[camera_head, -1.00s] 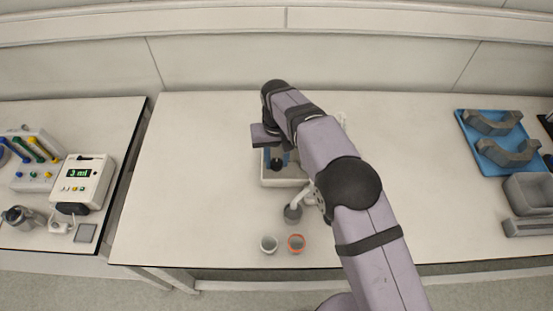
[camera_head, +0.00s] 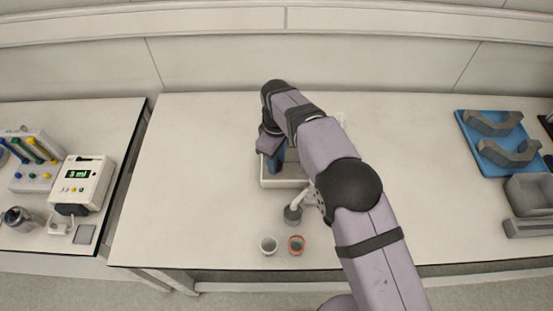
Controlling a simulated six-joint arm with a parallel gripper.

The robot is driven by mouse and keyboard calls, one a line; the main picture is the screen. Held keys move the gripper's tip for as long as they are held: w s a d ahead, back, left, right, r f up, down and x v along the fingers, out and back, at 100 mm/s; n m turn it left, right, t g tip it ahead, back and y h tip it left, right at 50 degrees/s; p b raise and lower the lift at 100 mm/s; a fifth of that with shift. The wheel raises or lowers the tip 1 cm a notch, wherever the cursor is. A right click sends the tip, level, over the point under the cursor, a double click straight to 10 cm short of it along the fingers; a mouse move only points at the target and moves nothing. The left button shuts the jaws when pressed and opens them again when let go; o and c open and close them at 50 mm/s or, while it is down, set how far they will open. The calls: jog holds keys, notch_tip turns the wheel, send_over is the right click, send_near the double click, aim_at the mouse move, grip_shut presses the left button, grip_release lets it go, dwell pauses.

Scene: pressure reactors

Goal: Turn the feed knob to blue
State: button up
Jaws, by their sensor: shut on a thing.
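My gripper (camera_head: 274,163) points down over a white box-like unit (camera_head: 284,184) on the middle bench. Its blue fingers are shut on the feed knob at the unit's top. The knob itself is hidden behind the fingers and wrist, so its pointer and any blue mark cannot be read. My arm also covers the right part of the unit.
A grey round part with a white pipe (camera_head: 293,214) stands in front of the unit. A white-rimmed cup (camera_head: 268,246) and an orange-rimmed cup (camera_head: 296,245) sit near the front edge. A blue tray (camera_head: 483,158) lies right. The bench's left part is clear.

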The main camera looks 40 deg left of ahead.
jog(key=shift+n, duration=0.8)
jog(key=shift+r, duration=0.1)
jog(key=o, duration=1)
jog(key=shift+o, duration=0.2)
jog(key=shift+r+b, duration=0.95)
jog(key=shift+r, duration=2.7)
